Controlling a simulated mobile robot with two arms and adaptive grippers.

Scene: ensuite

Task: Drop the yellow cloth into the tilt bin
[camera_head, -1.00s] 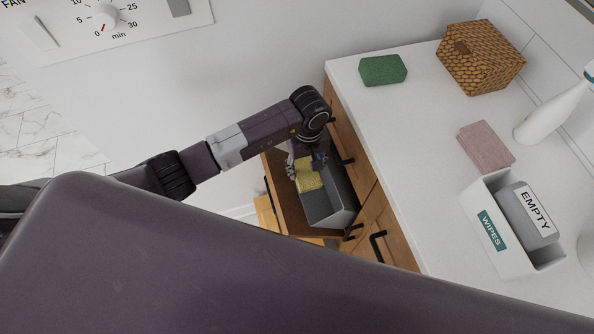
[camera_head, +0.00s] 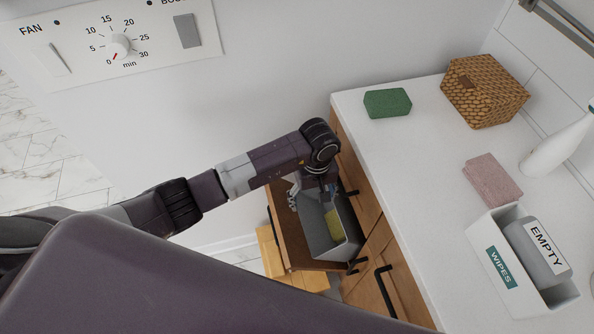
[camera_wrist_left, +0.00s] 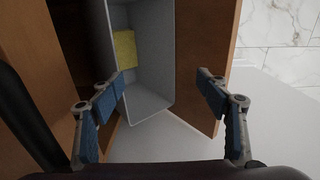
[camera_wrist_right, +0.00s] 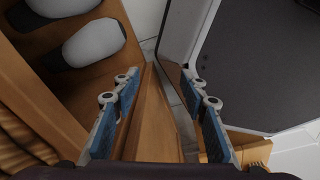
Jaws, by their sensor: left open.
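The yellow cloth (camera_head: 335,224) lies inside the grey liner of the tilt bin (camera_head: 314,238), which is tipped out from the wooden cabinet. In the left wrist view the cloth (camera_wrist_left: 125,48) rests low in the liner (camera_wrist_left: 152,88), against one side. My left gripper (camera_head: 312,192) is over the bin, and its spread, empty fingers show in the left wrist view (camera_wrist_left: 162,84). The cloth is apart from them. My right gripper (camera_wrist_right: 160,80) is open and empty in its wrist view; it is not visible in the head view.
The white counter (camera_head: 400,160) holds a green sponge-like block (camera_head: 387,103), a wicker basket (camera_head: 484,91), a folded pink cloth (camera_head: 493,180), a white bottle and a wipes box (camera_head: 497,268). Bottles (camera_wrist_right: 92,42) lie in a wooden compartment near my right gripper.

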